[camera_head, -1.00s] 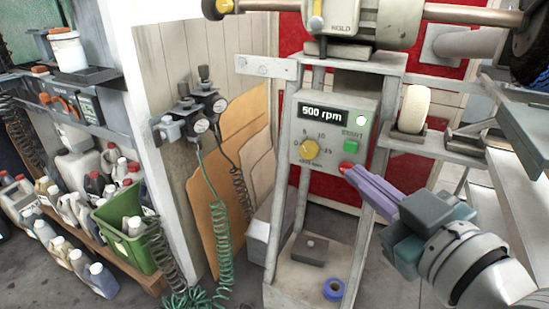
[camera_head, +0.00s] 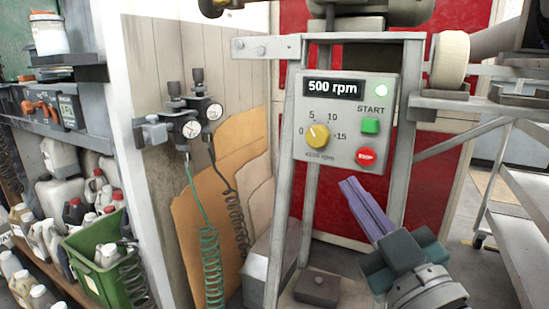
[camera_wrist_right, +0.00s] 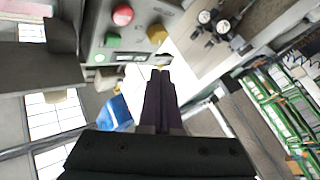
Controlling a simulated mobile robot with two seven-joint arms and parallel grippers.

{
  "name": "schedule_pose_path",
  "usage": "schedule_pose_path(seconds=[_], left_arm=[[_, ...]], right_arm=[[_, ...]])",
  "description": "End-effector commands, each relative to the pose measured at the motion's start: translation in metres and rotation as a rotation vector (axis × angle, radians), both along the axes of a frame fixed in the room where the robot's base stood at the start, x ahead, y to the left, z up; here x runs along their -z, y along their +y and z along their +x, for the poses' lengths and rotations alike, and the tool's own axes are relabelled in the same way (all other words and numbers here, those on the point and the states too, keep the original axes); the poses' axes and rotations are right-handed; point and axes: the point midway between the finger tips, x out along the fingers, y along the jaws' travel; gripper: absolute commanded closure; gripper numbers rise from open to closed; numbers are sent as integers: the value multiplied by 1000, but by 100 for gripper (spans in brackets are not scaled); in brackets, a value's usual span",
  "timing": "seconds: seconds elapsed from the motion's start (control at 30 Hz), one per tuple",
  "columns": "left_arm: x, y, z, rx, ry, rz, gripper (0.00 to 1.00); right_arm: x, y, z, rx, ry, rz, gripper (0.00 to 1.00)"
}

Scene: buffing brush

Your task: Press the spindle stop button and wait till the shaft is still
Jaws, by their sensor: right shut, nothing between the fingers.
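The control panel (camera_head: 336,154) is a grey box on a stand. In the right wrist view the fingers (camera_wrist_right: 159,80) and the red button (camera_wrist_right: 123,15) also show apart. My left gripper is out of view. The shaft is not clearly visible.
A pale buffing wheel (camera_head: 451,60) is right of the panel. A grey rail (camera_head: 268,47) juts out left of the stand. Pressure gauges (camera_head: 192,128) with coiled hoses hang on the left wall. A green crate (camera_head: 92,275) and bottles stand at far left.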

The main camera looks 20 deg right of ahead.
Motion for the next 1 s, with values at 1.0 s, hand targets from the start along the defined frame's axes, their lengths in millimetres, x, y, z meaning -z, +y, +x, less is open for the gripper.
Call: schedule_pose_path(seconds=[1.0], left_arm=[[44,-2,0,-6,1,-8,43]], right_arm=[[1,-66,57,-1,2,0,100]])
